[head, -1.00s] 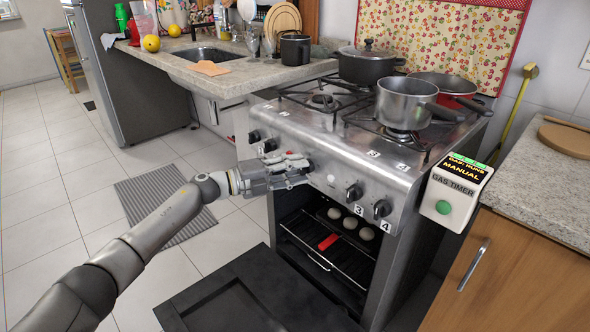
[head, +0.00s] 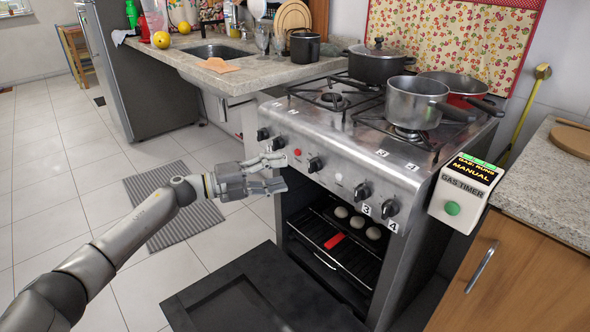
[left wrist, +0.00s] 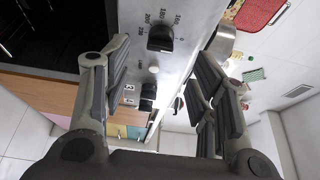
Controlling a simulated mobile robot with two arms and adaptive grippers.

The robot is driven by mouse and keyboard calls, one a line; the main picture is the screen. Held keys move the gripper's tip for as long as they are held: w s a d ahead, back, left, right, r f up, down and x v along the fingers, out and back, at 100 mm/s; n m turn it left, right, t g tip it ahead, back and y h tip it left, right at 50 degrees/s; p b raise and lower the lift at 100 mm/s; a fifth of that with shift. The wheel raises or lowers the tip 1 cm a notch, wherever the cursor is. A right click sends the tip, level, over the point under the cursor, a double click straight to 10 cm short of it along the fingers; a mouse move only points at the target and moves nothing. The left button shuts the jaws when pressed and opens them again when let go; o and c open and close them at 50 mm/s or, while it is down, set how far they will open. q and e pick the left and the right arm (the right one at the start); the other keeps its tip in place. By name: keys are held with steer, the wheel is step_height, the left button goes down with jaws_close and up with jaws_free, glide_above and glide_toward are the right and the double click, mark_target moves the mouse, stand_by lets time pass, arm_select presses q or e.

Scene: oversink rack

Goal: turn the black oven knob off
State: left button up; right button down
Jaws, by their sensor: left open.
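The black oven knob (head: 315,164) is on the stove's front panel, in the middle of the row. In the left wrist view the oven knob (left wrist: 160,38) shows near the top, with temperature numbers printed around it. I cannot tell its exact setting. My left gripper (head: 281,172) is open and empty, to the left of the knob and in front of the panel, apart from it. In the left wrist view the left gripper's fingers (left wrist: 163,58) stand wide apart, with the knob ahead between them. My right gripper is not in view.
Other black knobs (head: 361,191) sit along the panel (head: 345,150). The oven door (head: 260,292) hangs open below, with round items on the rack inside. Pots (head: 414,103) stand on the burners. A gas timer (head: 461,193) reading "MANUAL" is at the right.

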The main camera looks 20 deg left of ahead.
arm_select(q)
steer(key=shift+v, duration=2.35)
